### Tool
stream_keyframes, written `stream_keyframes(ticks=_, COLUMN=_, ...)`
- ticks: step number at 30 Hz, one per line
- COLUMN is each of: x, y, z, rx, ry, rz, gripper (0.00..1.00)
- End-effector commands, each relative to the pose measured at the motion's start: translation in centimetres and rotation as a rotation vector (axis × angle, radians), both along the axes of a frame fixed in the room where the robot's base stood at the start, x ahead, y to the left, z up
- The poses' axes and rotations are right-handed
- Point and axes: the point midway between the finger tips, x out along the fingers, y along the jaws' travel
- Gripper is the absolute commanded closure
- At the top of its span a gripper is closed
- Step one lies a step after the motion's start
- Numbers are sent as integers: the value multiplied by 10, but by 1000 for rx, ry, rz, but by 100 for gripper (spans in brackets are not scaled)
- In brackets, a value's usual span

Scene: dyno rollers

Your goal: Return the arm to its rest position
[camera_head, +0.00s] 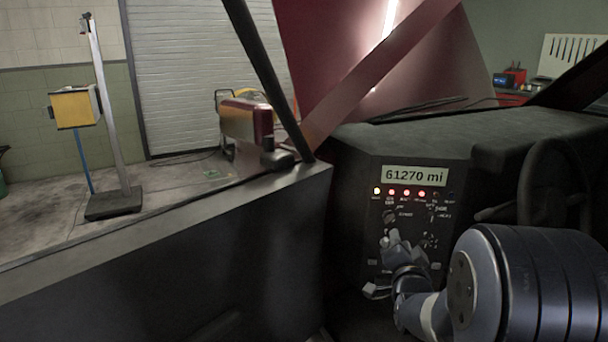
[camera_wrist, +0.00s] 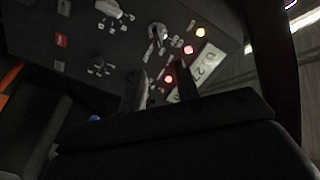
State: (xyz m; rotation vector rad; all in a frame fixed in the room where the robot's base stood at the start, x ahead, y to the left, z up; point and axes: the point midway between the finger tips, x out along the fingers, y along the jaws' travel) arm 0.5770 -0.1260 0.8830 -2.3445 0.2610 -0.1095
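My arm (camera_head: 490,285) reaches in from the lower right in the head view, with its large rounded joint near the camera. My gripper (camera_head: 384,268) is in front of the lower part of the dashboard control panel (camera_head: 378,220) and hides some of it. In the wrist view, the two fingertips of my gripper (camera_wrist: 161,86) stand apart with nothing seen between them. The panel (camera_wrist: 130,50) appears tilted beyond the fingers, with knobs, lit lamps and part of the display. I cannot tell whether the fingers touch the panel.
The display (camera_head: 415,176) reads 61270 mi above a row of lit lamps. A steering wheel (camera_head: 527,190) is to the right of the panel, and a door (camera_head: 180,260) is to the left. Outside stand a yellow box on a post (camera_head: 75,108) and a red machine (camera_head: 247,120).

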Motion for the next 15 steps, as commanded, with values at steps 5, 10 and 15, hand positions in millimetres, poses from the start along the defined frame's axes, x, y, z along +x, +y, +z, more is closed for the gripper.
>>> stream_keyframes(ticks=5, x=25, y=-5, z=-1, rx=0, ry=2, rz=1, gripper=69)
stream_keyframes(ticks=10, x=53, y=-12, z=-1, rx=0, ry=1, rz=0, gripper=69)
stream_keyframes(ticks=15, x=78, y=-17, z=-1, rx=0, ry=1, rz=1, gripper=69)
